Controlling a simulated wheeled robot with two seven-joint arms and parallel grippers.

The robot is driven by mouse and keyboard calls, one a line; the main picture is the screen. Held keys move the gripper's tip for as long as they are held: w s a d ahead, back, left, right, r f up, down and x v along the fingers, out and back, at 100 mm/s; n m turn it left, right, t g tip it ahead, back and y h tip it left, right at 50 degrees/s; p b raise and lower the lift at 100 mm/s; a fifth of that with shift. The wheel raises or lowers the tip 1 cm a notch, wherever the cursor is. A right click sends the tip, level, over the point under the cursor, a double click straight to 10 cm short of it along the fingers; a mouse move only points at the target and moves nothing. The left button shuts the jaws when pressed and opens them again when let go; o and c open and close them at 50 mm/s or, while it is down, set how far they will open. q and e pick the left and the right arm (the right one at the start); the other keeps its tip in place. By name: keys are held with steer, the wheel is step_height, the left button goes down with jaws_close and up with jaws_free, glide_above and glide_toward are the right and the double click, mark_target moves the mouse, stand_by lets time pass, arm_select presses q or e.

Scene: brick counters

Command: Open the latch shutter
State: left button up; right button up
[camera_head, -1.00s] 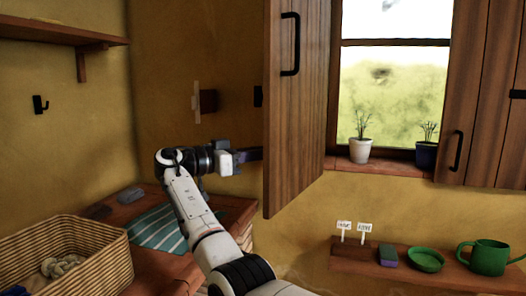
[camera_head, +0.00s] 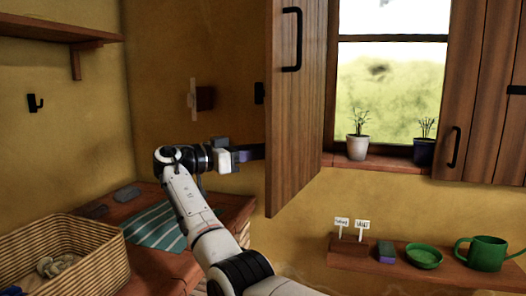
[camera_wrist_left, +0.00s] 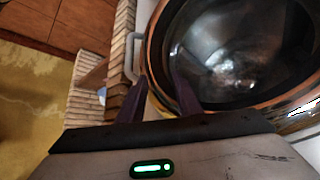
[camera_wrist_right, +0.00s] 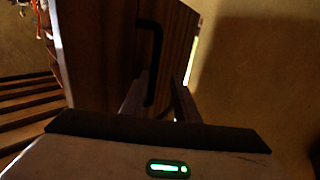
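The left wooden shutter (camera_head: 296,125) stands swung out from the window, with a black handle (camera_head: 291,40) on its face. The right shutter (camera_head: 480,100) also stands open beside the window. My right gripper (camera_head: 248,153) is at the far side of the left shutter, its fingertips partly hidden behind the board. In the right wrist view, the shutter (camera_wrist_right: 105,45) and its handle (camera_wrist_right: 151,60) lie beyond my right gripper's parted fingers (camera_wrist_right: 158,97). I cannot tell whether they touch the board.
A striped cloth (camera_head: 158,228) and a wicker basket (camera_head: 95,260) are on the brick counter at left. Two potted plants, white (camera_head: 358,148) and dark (camera_head: 424,152), stand on the sill.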

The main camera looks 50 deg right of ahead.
steer(key=v, duration=1)
steer(key=shift+a, duration=0.2)
